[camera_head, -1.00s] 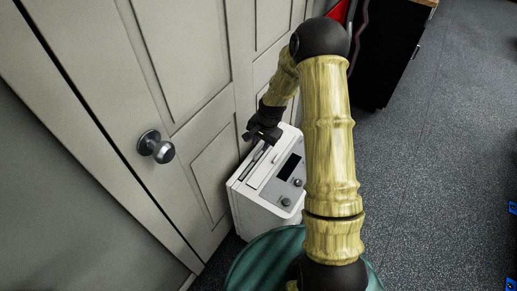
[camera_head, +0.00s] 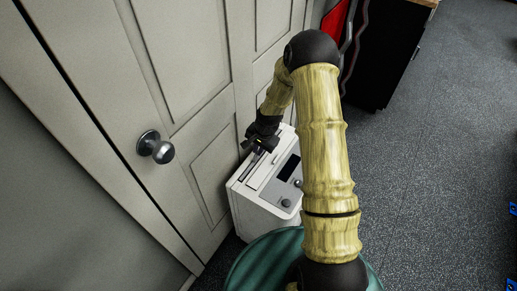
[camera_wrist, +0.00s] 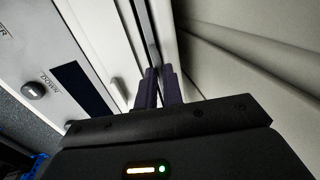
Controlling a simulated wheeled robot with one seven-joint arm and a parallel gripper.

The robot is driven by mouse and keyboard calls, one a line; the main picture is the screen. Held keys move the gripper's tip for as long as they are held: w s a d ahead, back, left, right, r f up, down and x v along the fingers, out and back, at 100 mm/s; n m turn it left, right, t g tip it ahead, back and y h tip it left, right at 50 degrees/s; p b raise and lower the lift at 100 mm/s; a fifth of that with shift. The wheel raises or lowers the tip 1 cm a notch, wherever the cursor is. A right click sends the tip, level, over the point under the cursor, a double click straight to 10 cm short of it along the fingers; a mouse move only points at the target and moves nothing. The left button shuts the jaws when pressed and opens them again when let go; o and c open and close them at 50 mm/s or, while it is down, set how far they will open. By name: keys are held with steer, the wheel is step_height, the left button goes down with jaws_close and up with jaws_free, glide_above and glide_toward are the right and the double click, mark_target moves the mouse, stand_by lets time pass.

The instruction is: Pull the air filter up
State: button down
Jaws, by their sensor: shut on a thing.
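A white box-shaped appliance (camera_head: 258,212) stands on the floor against the door, with a dark display and knobs on its top panel. A narrow slot with a dark strip, likely the air filter (camera_head: 250,167), runs along its top near the door side. My gripper (camera_head: 256,147) is at the far end of this slot. In the wrist view my gripper's fingers (camera_wrist: 159,88) are close together at the dark strip (camera_wrist: 151,40) in the slot, shut on it. The fingers hide the gripped part.
A white panelled door (camera_head: 110,110) with a round metal knob (camera_head: 155,147) is close on the left. A black cabinet (camera_head: 394,50) stands at the back.

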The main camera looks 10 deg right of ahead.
steer(key=shift+r, duration=0.1)
step_height(320, 180, up, 20)
steer(key=p, duration=1.2)
steer(key=shift+f, duration=0.2)
steer(key=c, duration=1.5)
jaws_free()
steer(key=shift+f, duration=0.1)
steer(key=r, duration=0.5)
steer(key=s+d+r, duration=0.1)
steer(key=r, duration=0.5)
steer(key=s+d+r, duration=0.1)
steer(key=r, duration=0.5)
steer(key=shift+s+d, duration=0.2)
steer(key=shift+s+r, duration=0.1)
